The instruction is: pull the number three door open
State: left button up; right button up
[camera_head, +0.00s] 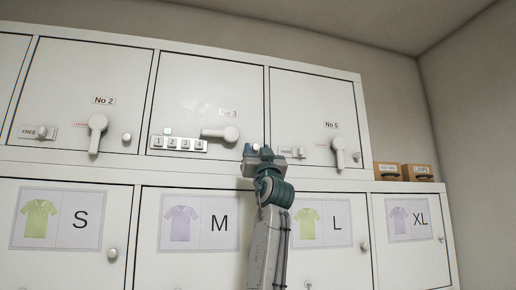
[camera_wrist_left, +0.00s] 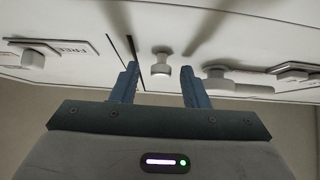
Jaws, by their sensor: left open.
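The number three door (camera_head: 190,85) is a white upper locker door and looks shut. Its lever handle (camera_head: 222,133) lies level, pointing left; it also shows in the left wrist view (camera_wrist_left: 225,82). My left gripper (camera_head: 256,151) is open at the door's lower right corner. In the left wrist view, the door's small round knob (camera_wrist_left: 161,62) stands between the two blue fingers, with a gap on each side. In the head view the gripper mostly hides this knob. My right gripper is not in view.
Doors No 2 (camera_head: 85,85) and No 5 (camera_head: 315,100) flank it, with levers hanging down and FREE plates. Lower doors carry shirt signs S, M, L and XL. Two small brown boxes (camera_head: 420,173) stand on the ledge at right, near the wall.

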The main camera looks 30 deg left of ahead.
pick_arm(q)
jog(key=shift+c, duration=0.2)
